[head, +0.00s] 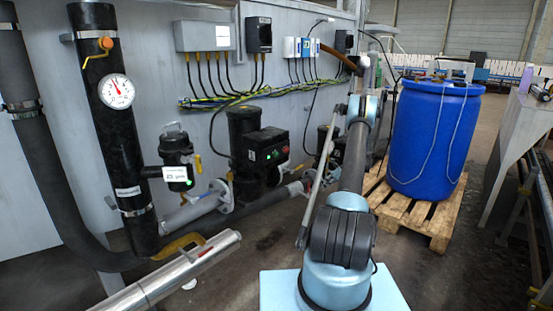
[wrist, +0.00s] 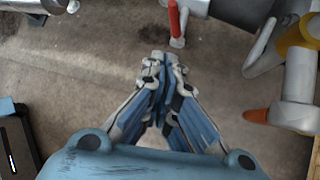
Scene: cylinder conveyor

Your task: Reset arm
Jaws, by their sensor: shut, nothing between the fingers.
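My arm rises from its light-blue base at the bottom centre of the head view and reaches up past the pipework, with its upper joint in front of the grey wall. I cannot make out my gripper clearly in the head view. In the wrist view my gripper (wrist: 159,60) is shut, with its blue and grey fingers together and nothing between them. It is over a bare stretch of brown-grey floor (wrist: 100,85), touching nothing that I can see.
A blue barrel (head: 432,138) stands on a wooden pallet (head: 440,220) at the right. Pumps (head: 262,150), dark pipes (head: 118,170) and a gauge (head: 116,91) line the wall at the left. A red-handled valve (wrist: 175,22) and pipes lie near the gripper's view.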

